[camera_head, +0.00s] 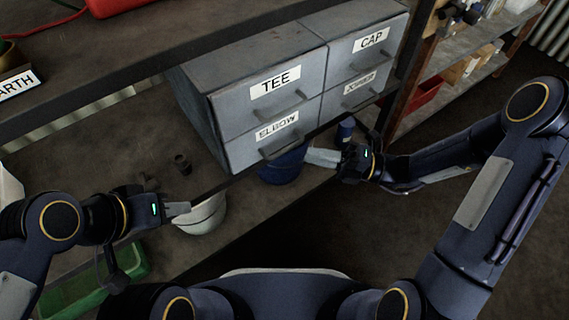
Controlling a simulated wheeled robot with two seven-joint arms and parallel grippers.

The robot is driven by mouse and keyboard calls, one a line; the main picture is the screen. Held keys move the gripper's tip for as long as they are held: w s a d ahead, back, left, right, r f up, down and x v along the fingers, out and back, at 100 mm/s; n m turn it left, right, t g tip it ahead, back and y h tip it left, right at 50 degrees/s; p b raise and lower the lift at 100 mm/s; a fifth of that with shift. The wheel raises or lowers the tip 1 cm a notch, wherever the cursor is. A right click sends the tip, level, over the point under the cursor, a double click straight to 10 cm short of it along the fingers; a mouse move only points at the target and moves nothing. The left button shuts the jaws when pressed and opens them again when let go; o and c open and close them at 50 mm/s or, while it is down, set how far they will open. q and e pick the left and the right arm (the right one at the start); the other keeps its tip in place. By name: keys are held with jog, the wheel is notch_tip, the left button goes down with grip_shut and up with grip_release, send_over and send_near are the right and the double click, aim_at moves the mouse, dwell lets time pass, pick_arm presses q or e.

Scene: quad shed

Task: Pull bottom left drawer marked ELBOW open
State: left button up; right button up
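A grey drawer cabinet (197,98) stands on the shelf in the upper middle. Its bottom left drawer, marked ELBOW (244,150), looks shut, its front about flush with the TEE drawer above. A bar handle (281,146) crosses the ELBOW front. My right gripper (310,156) points left, just right of and below that handle, and looks apart from it. My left gripper (187,208) is lower left, away from the cabinet, by a white bowl-like thing. Both grippers look empty, but their finger gaps are not clear.
The TEE drawer (235,108), CAP drawer (345,56) and a bottom right drawer (340,101) look shut. A blue container (283,167) sits below the ELBOW drawer. The white bowl-like thing (208,217) and a green crate (132,262) are lower left. A wooden rack stands right.

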aim_at(284, 149)
jog(key=a, duration=0.2)
jog(key=w+a+b, duration=0.1)
jog(key=a, duration=0.2)
jog(key=a+b, duration=0.1)
jog(key=a, duration=0.1)
jog(key=shift+w+a+r, duration=0.15)
jog(key=shift+a+r, duration=0.15)
jog(key=shift+a, duration=0.05)
grip_shut()
